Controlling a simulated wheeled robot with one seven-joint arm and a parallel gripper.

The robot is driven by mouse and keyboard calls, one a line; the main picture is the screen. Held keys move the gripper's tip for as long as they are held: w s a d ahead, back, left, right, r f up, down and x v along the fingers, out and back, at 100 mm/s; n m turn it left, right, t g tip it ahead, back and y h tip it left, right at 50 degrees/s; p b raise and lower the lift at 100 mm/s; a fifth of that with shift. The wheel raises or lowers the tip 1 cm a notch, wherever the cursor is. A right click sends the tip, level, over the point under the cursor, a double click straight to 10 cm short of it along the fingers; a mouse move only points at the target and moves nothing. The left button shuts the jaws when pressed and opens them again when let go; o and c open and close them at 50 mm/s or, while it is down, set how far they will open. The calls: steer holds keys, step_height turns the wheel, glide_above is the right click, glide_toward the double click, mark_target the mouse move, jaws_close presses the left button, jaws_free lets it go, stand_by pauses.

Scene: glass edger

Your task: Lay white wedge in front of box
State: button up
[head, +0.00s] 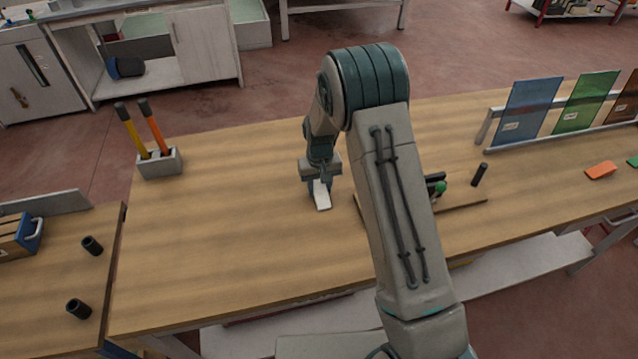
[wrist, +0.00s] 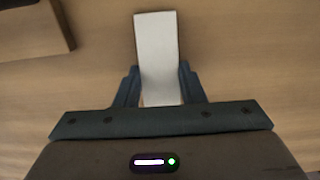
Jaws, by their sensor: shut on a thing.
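The white wedge (head: 323,201) is in my gripper (head: 319,186), over the middle of the wooden bench. In the wrist view the white wedge (wrist: 156,40) lies between the two dark fingers of my gripper (wrist: 159,72) and sticks out past their tips. The gripper is shut on it. I cannot tell whether the wedge touches the bench top. A wooden box with a blue front (head: 30,234) stands on the side table at the far left. The grey block holder (head: 160,163) with two upright handles is also box-like, so which one is the box is unclear.
The wooden bench (head: 215,235) is clear around and left of my gripper. A wooden board (head: 462,207) with a black-and-green tool lies to the right, partly behind my arm. Coloured glass panes (head: 527,108) stand in a rack farther right.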

steer(key=shift+f, duration=0.25)
steer(key=o, duration=1)
steer(key=shift+r, duration=0.1)
